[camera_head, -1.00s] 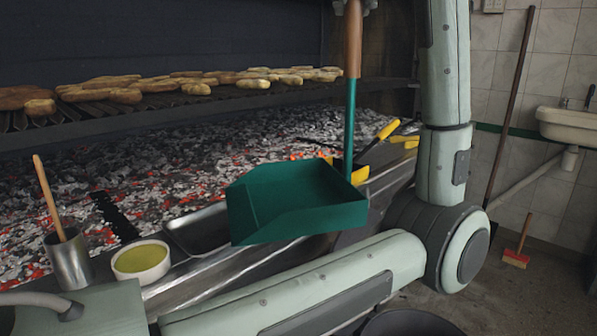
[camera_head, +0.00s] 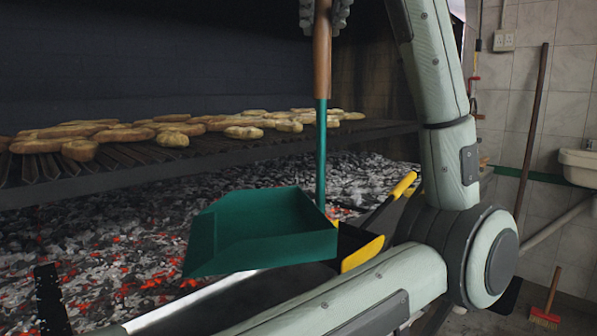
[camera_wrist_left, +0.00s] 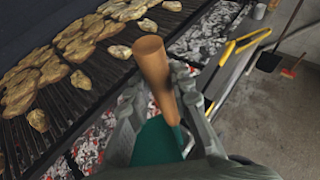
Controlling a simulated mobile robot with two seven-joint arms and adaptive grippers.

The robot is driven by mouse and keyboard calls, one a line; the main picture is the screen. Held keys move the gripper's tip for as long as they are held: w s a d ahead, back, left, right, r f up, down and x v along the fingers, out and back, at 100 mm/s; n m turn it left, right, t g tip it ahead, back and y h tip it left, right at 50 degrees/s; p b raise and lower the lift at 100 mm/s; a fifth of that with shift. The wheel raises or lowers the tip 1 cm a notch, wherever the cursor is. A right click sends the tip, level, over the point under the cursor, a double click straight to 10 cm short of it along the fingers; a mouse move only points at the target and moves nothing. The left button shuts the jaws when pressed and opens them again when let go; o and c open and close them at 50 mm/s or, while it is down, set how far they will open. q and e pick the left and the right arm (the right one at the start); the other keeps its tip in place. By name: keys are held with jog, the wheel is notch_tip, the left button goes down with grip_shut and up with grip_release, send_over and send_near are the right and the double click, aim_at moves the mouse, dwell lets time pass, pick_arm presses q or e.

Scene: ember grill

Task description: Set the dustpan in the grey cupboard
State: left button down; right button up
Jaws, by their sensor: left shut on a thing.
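The green dustpan (camera_head: 262,232) hangs from its upright handle in front of the glowing coals in the head view. My left gripper (camera_head: 325,14) is at the top edge of that view, shut on the wooden upper part of the handle. The left wrist view shows the fingers (camera_wrist_left: 160,98) around the wooden handle (camera_wrist_left: 153,62), with part of the green pan (camera_wrist_left: 157,143) below. The pan's open side faces left. The grey cupboard cannot be made out in either view. My right gripper is not in view.
Several pieces of food (camera_head: 173,138) lie on the grill rack (camera_head: 200,152) above the coals (camera_head: 110,235). A yellow-and-black tool (camera_head: 366,250) lies close behind the pan. At right are a sink (camera_head: 580,166), a leaning pole (camera_head: 531,130) and a small red brush (camera_head: 545,318).

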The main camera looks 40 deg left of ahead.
pick_arm(q)
jog(key=shift+w+a, duration=0.1)
jog(key=shift+w, duration=0.1)
jog(key=w+a+f+p, duration=0.1)
jog(key=w+f, duration=0.9)
jog(key=w, duration=0.1)
jog(key=shift+f, duration=0.35)
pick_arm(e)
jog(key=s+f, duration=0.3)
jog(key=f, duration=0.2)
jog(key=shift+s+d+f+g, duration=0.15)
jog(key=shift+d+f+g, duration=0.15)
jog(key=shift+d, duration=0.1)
pick_arm(q)
jog(key=shift+a+f, duration=0.1)
jog(key=shift+f, duration=0.25)
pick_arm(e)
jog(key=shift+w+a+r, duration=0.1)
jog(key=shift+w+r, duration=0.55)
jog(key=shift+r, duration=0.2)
